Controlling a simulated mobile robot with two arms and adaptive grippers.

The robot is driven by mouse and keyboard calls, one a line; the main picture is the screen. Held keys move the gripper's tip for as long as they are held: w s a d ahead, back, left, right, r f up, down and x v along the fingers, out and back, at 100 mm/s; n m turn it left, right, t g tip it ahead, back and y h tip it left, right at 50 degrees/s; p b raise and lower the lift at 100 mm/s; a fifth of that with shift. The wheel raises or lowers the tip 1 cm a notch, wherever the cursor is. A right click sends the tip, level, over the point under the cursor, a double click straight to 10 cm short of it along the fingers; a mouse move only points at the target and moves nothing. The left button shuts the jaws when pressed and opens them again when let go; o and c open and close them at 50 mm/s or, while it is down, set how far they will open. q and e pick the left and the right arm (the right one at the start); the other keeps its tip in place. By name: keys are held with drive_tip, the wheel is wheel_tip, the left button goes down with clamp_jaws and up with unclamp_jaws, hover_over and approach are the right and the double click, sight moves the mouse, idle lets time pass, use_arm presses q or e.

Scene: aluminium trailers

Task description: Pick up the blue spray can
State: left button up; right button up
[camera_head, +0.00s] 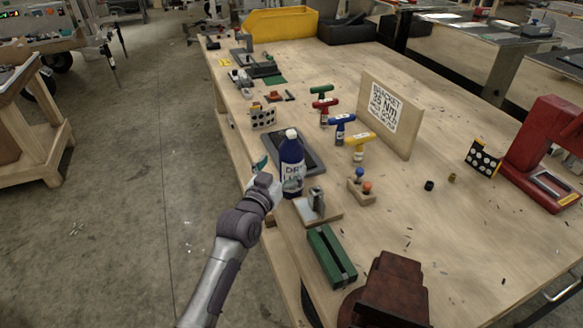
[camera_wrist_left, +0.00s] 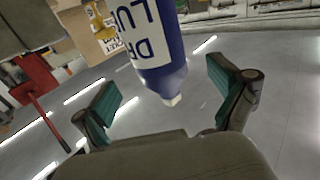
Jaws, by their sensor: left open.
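The blue spray can (camera_head: 291,168) has a white cap and a white label. It stands upright near the left edge of the workbench. My left gripper (camera_head: 263,168) is just left of the can, with its arm reaching in from below. In the left wrist view the can (camera_wrist_left: 160,62) appears cap down in the picture, between the two spread teal fingers of my gripper (camera_wrist_left: 164,90). Gaps show on both sides, so the fingers are open and apart from it. The gripper's far side is partly hidden by the can in the head view. My right gripper is not in view.
A dark tray (camera_head: 312,162) lies behind the can. A wooden block with a metal part (camera_head: 318,205) and a green block (camera_head: 330,256) are in front. Coloured T-handle tools (camera_head: 340,127) and a sign board (camera_head: 388,112) stand to the right. The bench's right middle is mostly clear.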

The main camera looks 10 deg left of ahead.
use_arm(q)
drive_tip(key=w, duration=0.2)
drive_tip(key=w+d+p, duration=0.1)
drive_tip(key=w, duration=0.2)
drive_tip(key=shift+w+f, duration=0.2)
drive_tip(key=shift+w, duration=0.05)
drive_tip(key=shift+s, duration=0.1)
drive_tip(key=shift+c, duration=0.9)
drive_tip(key=c, duration=1.6)
drive_tip(key=shift+r, duration=0.1)
clamp_jaws()
